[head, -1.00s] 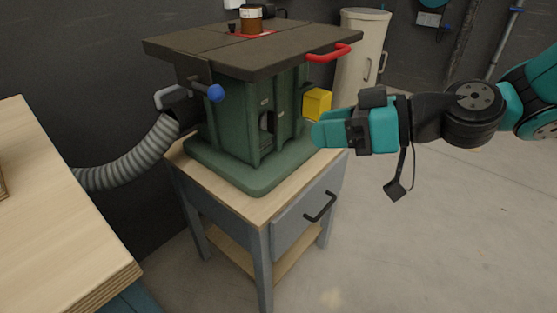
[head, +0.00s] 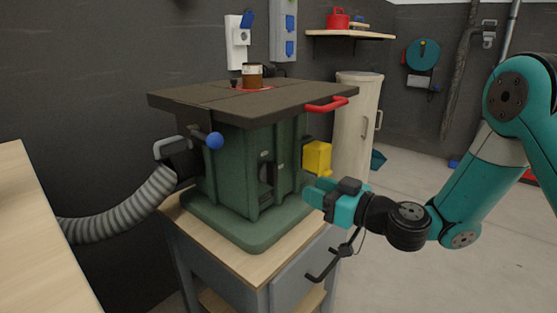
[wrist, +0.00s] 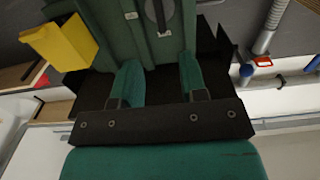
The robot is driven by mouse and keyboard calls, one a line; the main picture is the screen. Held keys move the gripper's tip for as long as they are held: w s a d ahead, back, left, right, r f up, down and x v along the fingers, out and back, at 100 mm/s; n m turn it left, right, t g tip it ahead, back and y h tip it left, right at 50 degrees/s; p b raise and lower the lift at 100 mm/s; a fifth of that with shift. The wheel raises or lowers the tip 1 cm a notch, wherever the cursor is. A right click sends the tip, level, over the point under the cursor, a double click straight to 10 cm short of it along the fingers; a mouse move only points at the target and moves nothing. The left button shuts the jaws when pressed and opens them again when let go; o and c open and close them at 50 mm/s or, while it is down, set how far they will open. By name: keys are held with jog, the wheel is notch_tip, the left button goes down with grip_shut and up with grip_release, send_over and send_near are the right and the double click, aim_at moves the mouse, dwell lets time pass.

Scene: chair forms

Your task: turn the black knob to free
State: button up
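The green machine (head: 232,165) with a dark table top (head: 215,105) stands on a small wooden-topped stand. I cannot make out the black knob for certain. A small dark piece (head: 234,84) stands on the top beside a brown cylinder, and a dark slot (head: 266,175) opens in the green side; neither is clearly a knob. My gripper (head: 316,191) is to the right of the green body, below the yellow box. In the wrist view its two green fingers (wrist: 160,84) are apart, with nothing held between them, and the green side (wrist: 165,50) lies beyond.
A yellow box (head: 317,157) sticks out of the machine's right side, close above my gripper. A red handle (head: 327,104) juts from the top's edge. A blue-ended lever (head: 214,141) and grey hose (head: 120,214) are at left. Open floor (head: 450,270) lies right.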

aim_at(275, 174)
jog(key=p+x, duration=0.2)
jog(key=x, duration=0.9)
jog(key=shift+a, duration=0.1)
grip_shut()
